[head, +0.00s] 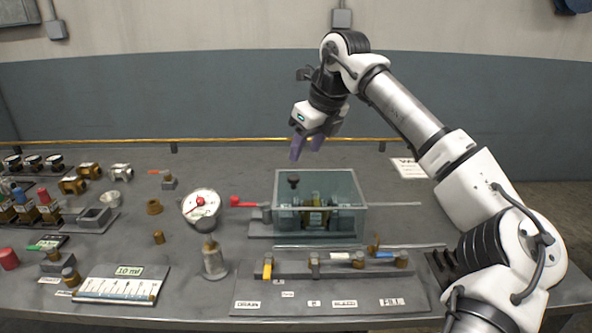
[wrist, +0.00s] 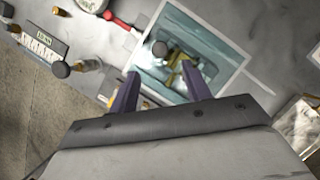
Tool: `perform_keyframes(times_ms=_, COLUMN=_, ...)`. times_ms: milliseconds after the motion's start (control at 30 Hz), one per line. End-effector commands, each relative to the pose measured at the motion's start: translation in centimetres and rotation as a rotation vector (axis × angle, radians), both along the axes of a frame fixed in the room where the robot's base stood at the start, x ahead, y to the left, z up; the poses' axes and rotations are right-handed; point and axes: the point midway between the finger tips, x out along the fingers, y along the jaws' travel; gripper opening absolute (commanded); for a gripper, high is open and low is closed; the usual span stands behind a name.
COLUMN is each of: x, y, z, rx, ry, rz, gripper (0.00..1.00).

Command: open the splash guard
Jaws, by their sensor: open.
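The splash guard (head: 345,188) is a clear box-like cover with pale edges. It sits down over a brass-coloured mechanism (head: 316,218) on a grey base. A black round knob (head: 293,180) stands on its top, toward the left. The guard also shows in the wrist view (wrist: 228,52), with its knob (wrist: 160,48) just beyond and between my fingertips. My gripper (head: 306,149) is above and behind the guard in the head view, fingers pointing down. Its two purple fingers are open and empty, apart from the knob.
A red-ended lever (head: 241,202) sticks out left of the guard, near a round white gauge (head: 201,206). A rod runs out to the right. In front is a labelled panel (head: 330,296) with several small valves. Fittings crowd the bench's left side.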

Motion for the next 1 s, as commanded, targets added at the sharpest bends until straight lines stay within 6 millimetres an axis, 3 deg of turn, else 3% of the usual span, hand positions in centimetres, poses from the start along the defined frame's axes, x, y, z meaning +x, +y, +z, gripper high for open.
perform_keyframes(times_ms=200, x=1.2, y=1.4, z=-4.2, rx=0.003, ry=0.001, rz=0.003, gripper=0.48)
perform_keyframes(times_ms=400, x=1.9, y=2.0, z=-6.6, rx=0.002, ry=0.001, rz=0.002, gripper=0.48)
perform_keyframes(times_ms=800, x=2.2, y=2.3, z=-7.5, rx=0.001, ry=0.000, rz=0.001, gripper=0.48)
perform_keyframes(times_ms=1000, x=2.2, y=2.3, z=-7.5, rx=0.001, ry=0.000, rz=0.001, gripper=0.25)
